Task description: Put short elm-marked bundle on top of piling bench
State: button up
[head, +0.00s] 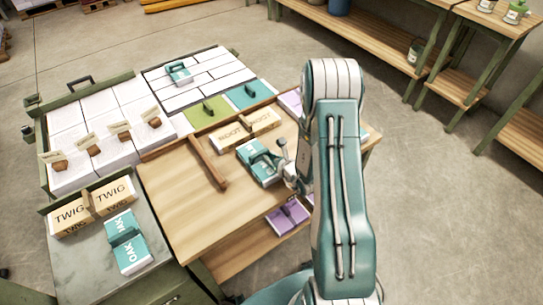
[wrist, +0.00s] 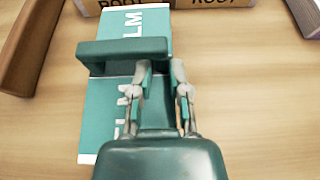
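A teal bundle with white page edges and a raised teal handle lies on the wooden bench top (head: 180,190). In the wrist view this bundle (wrist: 98,110) shows the letters "LM"; the rest of its marking is partly covered. It also shows in the head view (head: 258,172). My gripper (wrist: 161,68) is over the bundle, its two fingers apart with a gap between them, close to the handle (wrist: 120,50). In the head view my gripper (head: 285,160) is at the bundle's right side. Which surface is the piling bench is not labelled.
ROOT bundles (head: 232,135) lie just behind, and a wooden divider (head: 208,163) stands to the left. TWIG bundles (head: 70,215) and an OAK bundle (head: 128,250) sit on a grey-topped bench (head: 85,270). White stacks (head: 100,120) stand at the back left. Shelves (head: 370,45) line the back right.

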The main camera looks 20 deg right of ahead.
jog(key=shift+o, duration=0.6)
jog(key=shift+a, duration=0.15)
jog(key=shift+r, duration=0.1)
jog(key=shift+s+d+r, duration=0.1)
jog(key=shift+s+d, duration=0.2)
jog(key=shift+s, duration=0.05)
jog(key=v, duration=1.1)
jog(key=shift+a, duration=0.1)
jog(key=s+a+r+n+g+y, duration=0.3)
jog(key=a+r+n+g+y, duration=0.1)
jog(key=a+r+n, duration=0.5)
jog(key=s+a+r+n+g+y, duration=0.3)
jog(key=a+r+n+g+y, duration=0.1)
jog(key=a+r+n, duration=0.5)
jog(key=s+r+n+g+h, duration=0.3)
jog(key=s+n+h, duration=0.1)
jog(key=s+n, duration=0.4)
jog(key=s+d+r+n+t+h, duration=0.3)
jog(key=d+r+n+h, duration=0.2)
jog(key=r+n+h, duration=0.1)
jog(key=shift+d+r+n+h, duration=0.2)
jog(key=shift+r+n+h, duration=0.1)
jog(key=shift+r+n, duration=0.6)
